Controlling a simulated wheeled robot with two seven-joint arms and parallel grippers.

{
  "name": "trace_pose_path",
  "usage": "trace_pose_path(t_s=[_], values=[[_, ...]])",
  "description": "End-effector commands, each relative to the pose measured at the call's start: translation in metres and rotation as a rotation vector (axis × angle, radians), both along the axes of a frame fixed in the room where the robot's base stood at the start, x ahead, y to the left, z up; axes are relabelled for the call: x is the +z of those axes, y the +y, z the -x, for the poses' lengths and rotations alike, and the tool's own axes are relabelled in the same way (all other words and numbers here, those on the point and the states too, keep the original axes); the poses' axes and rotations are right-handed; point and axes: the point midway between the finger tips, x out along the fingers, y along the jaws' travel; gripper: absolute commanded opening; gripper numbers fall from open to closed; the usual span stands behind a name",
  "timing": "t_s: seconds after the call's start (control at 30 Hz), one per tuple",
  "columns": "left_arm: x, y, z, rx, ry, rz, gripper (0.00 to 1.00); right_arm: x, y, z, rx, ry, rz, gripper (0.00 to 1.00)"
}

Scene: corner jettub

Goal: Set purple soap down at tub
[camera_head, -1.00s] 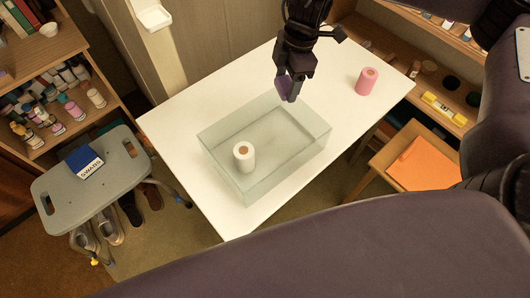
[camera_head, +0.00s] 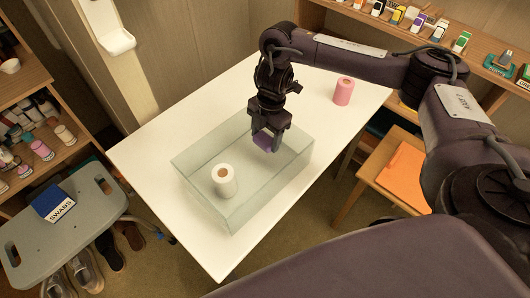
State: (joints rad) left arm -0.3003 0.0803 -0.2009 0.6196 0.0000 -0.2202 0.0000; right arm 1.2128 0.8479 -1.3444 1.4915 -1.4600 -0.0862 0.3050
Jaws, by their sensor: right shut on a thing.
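The purple soap (camera_head: 263,141) is held between the fingers of my right gripper (camera_head: 266,143), which points down over the far part of the tub. The tub (camera_head: 205,160) is a clear, glassy rectangular box on the white table. I cannot tell how far the soap is above the tub floor. A white roll (camera_head: 224,181) stands upright inside the tub near its left side. My left gripper is not in view.
A pink roll (camera_head: 343,91) stands on the white table (camera_head: 143,153) behind the tub. A grey stool with a blue swabs box (camera_head: 54,203) is at left. An orange folder (camera_head: 405,177) lies on a wooden stand at right. Shelves line both sides.

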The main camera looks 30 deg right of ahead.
Motion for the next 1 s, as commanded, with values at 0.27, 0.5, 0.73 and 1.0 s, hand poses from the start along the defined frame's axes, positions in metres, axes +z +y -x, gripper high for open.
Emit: trace_pose_path(t_s=[0.27,0.5,0.73,1.0], values=[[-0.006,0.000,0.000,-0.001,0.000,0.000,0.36,-0.024,0.000,0.000,0.000,0.000,-0.001,0.36],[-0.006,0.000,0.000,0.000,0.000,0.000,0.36,-0.056,0.000,0.000,-0.001,0.001,0.001,0.36],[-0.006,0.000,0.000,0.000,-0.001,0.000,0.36,-0.058,0.000,-0.001,0.000,-0.002,0.000,0.36],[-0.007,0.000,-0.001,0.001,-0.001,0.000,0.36,-0.062,0.000,0.000,-0.001,-0.001,0.001,0.72]])
